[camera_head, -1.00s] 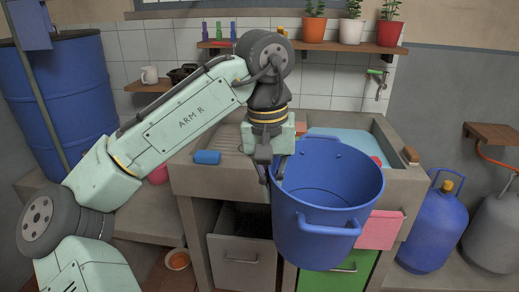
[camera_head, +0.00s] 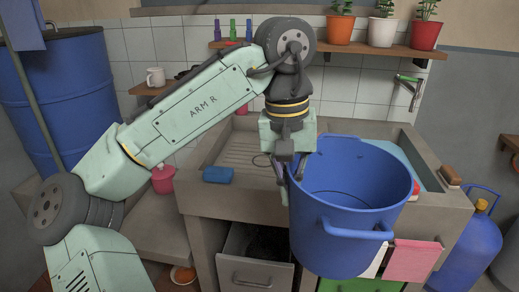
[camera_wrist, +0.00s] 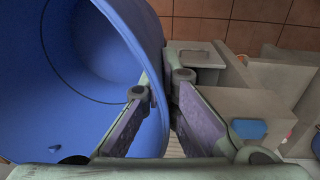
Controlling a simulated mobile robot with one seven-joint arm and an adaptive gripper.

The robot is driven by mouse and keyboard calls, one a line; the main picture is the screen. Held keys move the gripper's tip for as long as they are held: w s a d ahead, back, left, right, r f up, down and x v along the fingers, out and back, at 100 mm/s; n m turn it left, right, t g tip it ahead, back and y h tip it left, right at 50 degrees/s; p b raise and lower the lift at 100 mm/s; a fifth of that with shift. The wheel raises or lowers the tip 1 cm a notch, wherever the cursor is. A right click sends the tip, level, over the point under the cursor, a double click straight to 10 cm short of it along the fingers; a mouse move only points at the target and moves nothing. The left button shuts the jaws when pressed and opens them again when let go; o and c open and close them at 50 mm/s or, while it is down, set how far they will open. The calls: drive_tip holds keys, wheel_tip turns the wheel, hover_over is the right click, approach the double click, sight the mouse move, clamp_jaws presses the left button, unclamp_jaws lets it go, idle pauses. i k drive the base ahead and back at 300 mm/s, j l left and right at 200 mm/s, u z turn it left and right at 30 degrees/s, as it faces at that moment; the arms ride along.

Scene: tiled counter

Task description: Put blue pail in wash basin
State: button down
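The blue pail (camera_head: 343,240) hangs upright in front of the stone counter, its open mouth facing up. My gripper (camera_head: 289,176) is shut on the left side of its rim. The wrist view shows the pail (camera_wrist: 60,60) filling the left side, with its wall between my fingers (camera_wrist: 160,100). The wash basin (camera_head: 422,172) is the sunken part at the right of the stone counter, behind the pail. Its inside looks light blue, and the pail hides most of it.
A blue sponge (camera_head: 217,175) lies on the ribbed drainboard (camera_head: 240,155). A brown brush (camera_head: 450,176) rests on the right rim. A tap (camera_head: 410,90) is on the wall above the basin. A pink cloth (camera_head: 411,261) hangs on the front. Potted plants stand on the shelf above.

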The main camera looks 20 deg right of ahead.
sight(264, 163)
drive_tip(key=i, duration=1.55)
